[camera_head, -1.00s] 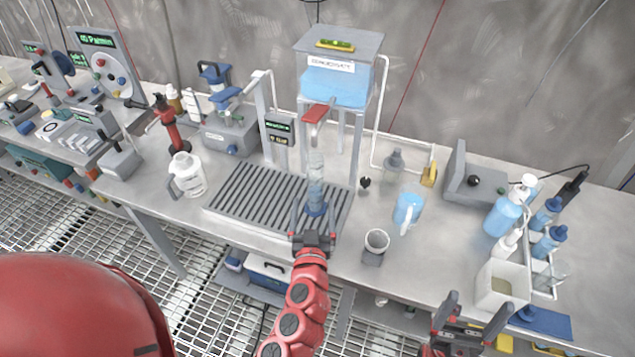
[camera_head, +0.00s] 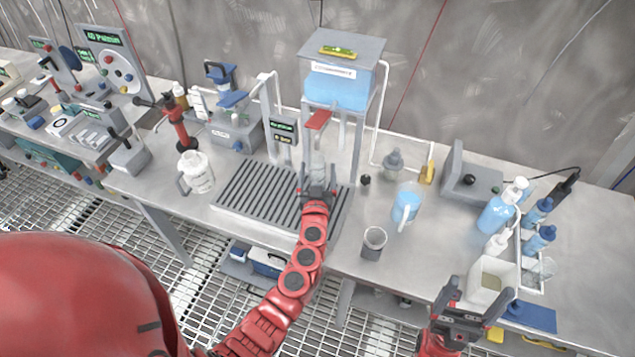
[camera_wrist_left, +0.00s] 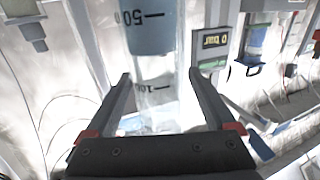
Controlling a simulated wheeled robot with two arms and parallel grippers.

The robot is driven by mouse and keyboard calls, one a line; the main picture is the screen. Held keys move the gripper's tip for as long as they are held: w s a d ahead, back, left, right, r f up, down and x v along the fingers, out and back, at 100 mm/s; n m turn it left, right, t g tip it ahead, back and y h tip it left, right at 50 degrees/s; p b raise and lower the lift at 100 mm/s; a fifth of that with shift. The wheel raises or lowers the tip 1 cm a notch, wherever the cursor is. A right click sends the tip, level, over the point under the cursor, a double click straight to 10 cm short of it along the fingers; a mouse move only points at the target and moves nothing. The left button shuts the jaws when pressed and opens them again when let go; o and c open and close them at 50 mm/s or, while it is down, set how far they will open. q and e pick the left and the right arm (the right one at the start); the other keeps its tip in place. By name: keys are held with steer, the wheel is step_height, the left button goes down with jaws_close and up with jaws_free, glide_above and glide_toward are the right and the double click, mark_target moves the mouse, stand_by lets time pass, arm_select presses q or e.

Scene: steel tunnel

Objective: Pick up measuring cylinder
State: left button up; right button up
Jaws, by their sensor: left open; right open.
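The clear measuring cylinder (camera_head: 317,162) stands upright on the slatted drain grate (camera_head: 258,196), below the blue tank. My left gripper (camera_head: 317,180) is open at the cylinder's near side and hides its lower part. In the left wrist view the cylinder (camera_wrist_left: 155,92), with dark scale marks, shows between the spread fingers of my left gripper (camera_wrist_left: 160,78); contact cannot be told. My right gripper (camera_head: 468,305) is open and empty in front of the bench's front edge, at the lower right.
The blue liquid tank (camera_head: 338,90) with a red tap lever (camera_head: 318,120) stands behind. A white jug (camera_head: 196,172) is left of the grate. A blue-filled jug (camera_head: 407,203) and a grey cup (camera_head: 373,243) stand right. Bottles (camera_head: 497,212) crowd the right end.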

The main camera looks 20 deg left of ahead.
arm_select(q)
steer(key=shift+w, duration=0.25)
jaws_close()
stand_by(0.3)
steer(key=shift+r, duration=0.15)
steer(key=b, duration=0.8)
glide_toward(318, 163)
steer(key=shift+s+d+f, duration=0.2)
steer(key=shift+s+f, duration=0.65)
steer(key=shift+f, duration=0.25)
steer(key=shift+s+d+f, duration=0.2)
steer(key=shift+s+f, duration=0.65)
steer(key=shift+f, duration=0.2)
